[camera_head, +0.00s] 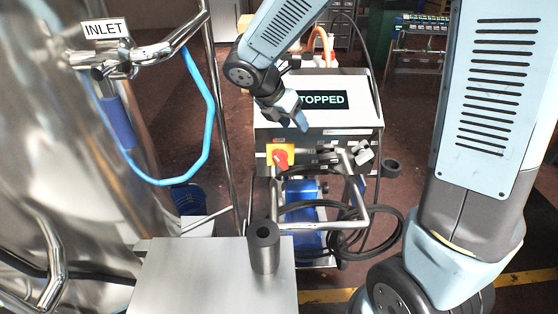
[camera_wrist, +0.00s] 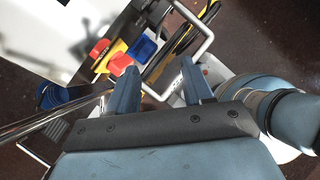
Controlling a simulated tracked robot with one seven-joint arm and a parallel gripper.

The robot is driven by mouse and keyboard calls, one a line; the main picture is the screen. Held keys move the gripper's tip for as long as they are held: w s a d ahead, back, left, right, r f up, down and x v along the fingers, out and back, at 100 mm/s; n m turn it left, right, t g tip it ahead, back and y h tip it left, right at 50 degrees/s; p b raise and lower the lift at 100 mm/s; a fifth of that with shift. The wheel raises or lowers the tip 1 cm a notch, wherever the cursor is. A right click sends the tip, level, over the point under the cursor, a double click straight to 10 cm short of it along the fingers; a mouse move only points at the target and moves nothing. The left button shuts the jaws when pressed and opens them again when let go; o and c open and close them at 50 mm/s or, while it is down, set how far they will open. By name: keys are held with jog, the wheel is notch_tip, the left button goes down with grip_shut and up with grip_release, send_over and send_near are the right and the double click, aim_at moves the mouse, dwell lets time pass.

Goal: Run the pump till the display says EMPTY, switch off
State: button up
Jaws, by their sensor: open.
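The pump unit (camera_head: 345,150) is a white-topped box on a metal frame. Its display (camera_head: 325,99) shows "TOPPED" in light letters; its left end is covered by my gripper (camera_head: 293,112). On the front face sits a red rotary switch (camera_head: 281,157) on a yellow plate. In the wrist view red parts (camera_wrist: 121,63) and the yellow plate (camera_wrist: 107,56) lie beyond my gripper's fingertips (camera_wrist: 158,65), to the upper left. My gripper is open, with nothing between its fingers, above the front edge of the box. I cannot tell which way the switch is turned.
A steel tank labelled INLET (camera_head: 104,29) stands at left with a blue hose (camera_head: 208,130). A metal table (camera_head: 205,272) carries a dark hollow cylinder (camera_head: 264,247). A bent handle bar (camera_head: 340,224) and black coiled hose (camera_head: 385,243) lie before the pump.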

aim_at(280, 156)
jog(key=w+a+f+n+t, duration=0.1)
jog(key=w+a+f+n, duration=0.2)
jog(key=a+f+n, duration=0.55)
jog(key=shift+n, duration=0.25)
jog(key=x, duration=1.3)
jog(key=shift+s+a, duration=0.1)
grip_shut()
jog(key=shift+r+y, duration=0.1)
jog(key=shift+y, duration=0.6)
jog(key=shift+d+m+y, duration=0.2)
jog(key=shift+m+y, duration=0.3)
jog(key=shift+y, duration=1.2)
